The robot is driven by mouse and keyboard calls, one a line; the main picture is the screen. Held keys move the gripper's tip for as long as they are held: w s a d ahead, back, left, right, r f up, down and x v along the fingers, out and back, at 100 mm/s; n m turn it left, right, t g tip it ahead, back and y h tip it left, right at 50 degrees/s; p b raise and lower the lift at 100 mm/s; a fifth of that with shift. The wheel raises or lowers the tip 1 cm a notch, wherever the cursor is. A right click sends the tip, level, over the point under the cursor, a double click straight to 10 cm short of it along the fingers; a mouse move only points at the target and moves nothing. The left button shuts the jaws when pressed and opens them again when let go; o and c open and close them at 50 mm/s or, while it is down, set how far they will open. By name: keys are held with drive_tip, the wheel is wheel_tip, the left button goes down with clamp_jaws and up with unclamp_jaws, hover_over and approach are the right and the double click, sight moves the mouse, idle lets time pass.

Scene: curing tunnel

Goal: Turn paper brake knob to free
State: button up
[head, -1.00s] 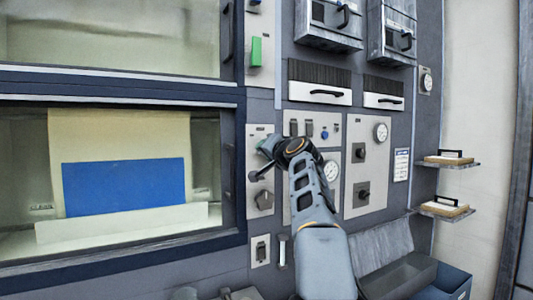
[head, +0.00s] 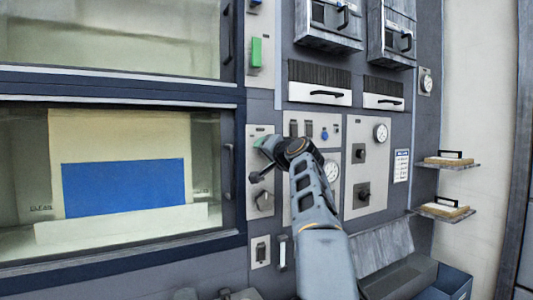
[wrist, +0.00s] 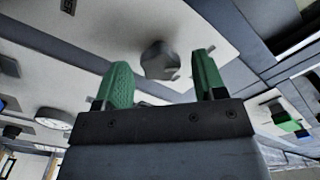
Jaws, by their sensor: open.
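A grey faceted knob (head: 264,201) sits on a pale panel (head: 253,213) just right of the lower window. In the wrist view the grey knob (wrist: 160,61) shows between and beyond the two green fingertips of my gripper (wrist: 163,75). The fingers are apart, with nothing held; contact with the knob cannot be made out. In the head view my gripper (head: 260,144) is in front of the panel's upper part, above the knob, and partly hidden by my wrist. The knob's markings are too small to read.
A window with a blue sheet (head: 124,187) fills the left. A switch plate (head: 260,252) is below the knob. Shelves (head: 447,163) and a blue bin (head: 452,280) are at the right.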

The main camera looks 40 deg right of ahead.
drive_tip(key=s+a+b, duration=0.1)
drive_tip(key=s+b, duration=0.3)
drive_tip(key=s, duration=0.9)
drive_tip(key=shift+s+a, duration=0.2)
drive_tip(key=shift+a, duration=0.2)
drive_tip(key=shift+f, duration=0.1)
wheel_tip(320, 180, down, 16)
drive_tip(key=w+d+g+p, duration=0.2)
drive_tip(key=g, duration=0.4)
drive_tip(key=s+a+f+n+g+y+p, duration=0.15)
drive_tip(key=a+f+g+p, duration=0.25)
drive_tip(key=a+f, duration=0.5)
drive_tip(key=s+a+f+n+g+p, duration=0.1)
drive_tip(key=s+a+f+n+p, duration=0.1)
drive_tip(key=a, duration=0.4)
drive_tip(key=s+a+f+n+g+p, duration=0.1)
drive_tip(key=s+a+f+n+p, duration=0.2)
drive_tip(key=s+a+n+p, duration=0.1)
drive_tip(key=s+a+f+n+g+y+p, duration=0.1)
drive_tip(key=s+a+f+n+g+p, duration=0.1)
drive_tip(key=s+a, duration=0.3)
drive_tip(key=a+f+n+p, duration=0.1)
drive_tip(key=a, duration=0.2)
drive_tip(key=shift+a+f, duration=0.2)
